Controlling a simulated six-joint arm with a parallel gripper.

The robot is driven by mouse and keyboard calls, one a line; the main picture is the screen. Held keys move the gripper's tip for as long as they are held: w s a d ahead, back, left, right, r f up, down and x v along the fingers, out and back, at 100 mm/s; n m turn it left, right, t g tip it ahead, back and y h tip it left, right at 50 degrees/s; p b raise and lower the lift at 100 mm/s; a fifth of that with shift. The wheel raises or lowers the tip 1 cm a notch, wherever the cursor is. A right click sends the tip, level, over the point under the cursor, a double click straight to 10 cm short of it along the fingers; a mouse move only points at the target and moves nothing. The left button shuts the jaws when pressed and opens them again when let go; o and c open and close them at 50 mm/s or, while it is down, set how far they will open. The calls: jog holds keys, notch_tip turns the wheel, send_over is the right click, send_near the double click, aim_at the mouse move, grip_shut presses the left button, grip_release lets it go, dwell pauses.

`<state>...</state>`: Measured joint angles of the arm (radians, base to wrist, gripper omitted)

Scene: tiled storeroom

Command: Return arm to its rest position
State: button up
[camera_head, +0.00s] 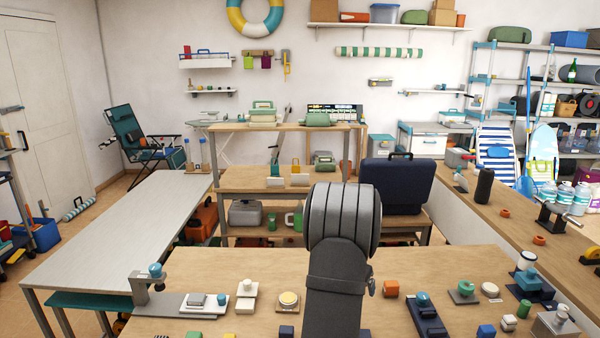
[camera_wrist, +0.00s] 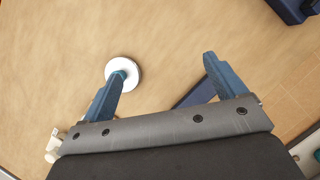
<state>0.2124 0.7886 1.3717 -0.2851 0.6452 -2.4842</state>
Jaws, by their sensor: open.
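My gripper (camera_wrist: 164,68) shows in the wrist view with its two blue fingers spread apart. In the head view my arm stands upright at the front middle, and I cannot make out the fingers there. A round white piece with a teal part (camera_wrist: 129,66) shows just behind the left fingertip. A dark blue object (camera_wrist: 197,92) lies partly hidden behind the right finger.
A pale bench (camera_head: 120,225) stands at left. A dark blue case (camera_head: 397,184) stands behind my arm.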

jog(key=a+r, duration=0.3)
jog(key=a, duration=0.8)
jog(key=shift+m, duration=0.4)
jog(key=w+a+f, duration=0.1)
jog(key=a+f, duration=0.1)
jog(key=a, duration=0.1)
jog(key=w+a+f, duration=0.2)
jog(key=a, duration=0.1)
jog(key=w+a+f, duration=0.1)
jog(key=a+f, duration=0.1)
jog(key=a, duration=0.2)
jog(key=shift+w+f, duration=0.3)
jog(key=shift+w, duration=0.05)
jog(key=shift+w+a+f, duration=0.1)
jog(key=shift+a+f, duration=0.1)
jog(key=shift+f, duration=1.35)
jog(key=shift+o, duration=1.2)
